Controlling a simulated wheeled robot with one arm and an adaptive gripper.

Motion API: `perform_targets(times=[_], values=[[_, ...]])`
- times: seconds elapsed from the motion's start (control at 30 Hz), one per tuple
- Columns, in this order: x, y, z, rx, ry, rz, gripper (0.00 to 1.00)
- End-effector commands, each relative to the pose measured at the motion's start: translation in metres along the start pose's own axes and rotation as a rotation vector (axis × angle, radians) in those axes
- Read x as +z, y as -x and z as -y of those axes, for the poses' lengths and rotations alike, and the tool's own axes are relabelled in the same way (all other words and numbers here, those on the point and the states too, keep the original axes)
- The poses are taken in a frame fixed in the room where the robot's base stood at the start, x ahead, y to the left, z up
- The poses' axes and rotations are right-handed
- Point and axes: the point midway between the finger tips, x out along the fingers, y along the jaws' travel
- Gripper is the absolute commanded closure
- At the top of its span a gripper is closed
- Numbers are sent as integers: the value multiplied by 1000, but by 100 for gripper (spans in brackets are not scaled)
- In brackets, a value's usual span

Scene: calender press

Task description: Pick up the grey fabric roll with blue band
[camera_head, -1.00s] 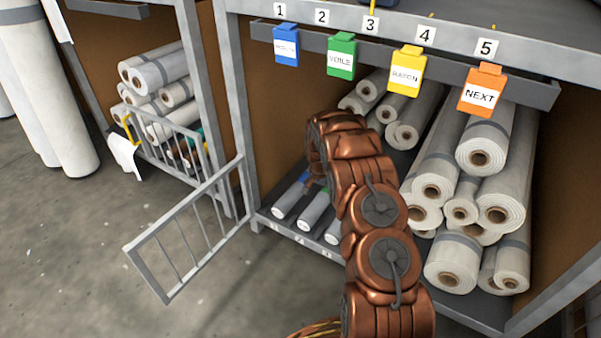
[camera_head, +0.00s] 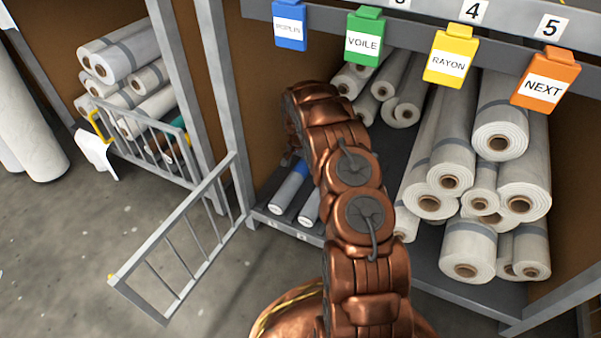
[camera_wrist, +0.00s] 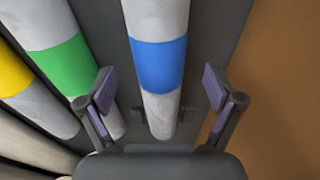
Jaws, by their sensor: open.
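The grey fabric roll with blue band (camera_wrist: 160,105) lies lengthwise in the middle of the wrist view. My gripper (camera_wrist: 158,95) is open above it, one finger on each side of the roll, near the blue band. I cannot tell how deep the fingertips reach beside it. The same roll (camera_head: 290,190) shows in the head view on the lower shelf, at the left end of its row. My copper-coloured arm reaches into the shelf there and hides my gripper.
A green-banded roll (camera_wrist: 72,70) lies close to the left finger, with a yellow-banded roll (camera_wrist: 15,75) beyond. A brown side panel (camera_wrist: 275,80) stands to the right. In the head view, an open barred gate (camera_head: 180,250) juts out, and large white rolls (camera_head: 470,270) are stacked right.

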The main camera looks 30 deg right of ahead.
Motion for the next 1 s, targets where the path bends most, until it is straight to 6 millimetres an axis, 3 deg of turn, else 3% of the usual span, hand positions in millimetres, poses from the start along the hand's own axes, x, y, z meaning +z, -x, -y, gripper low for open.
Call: perform_targets(times=[0.27,0.57,1.0], values=[[2,-40,0,1,3,3,8],[2,-42,1,0,4,2,8],[2,-42,1,0,4,2,54]])
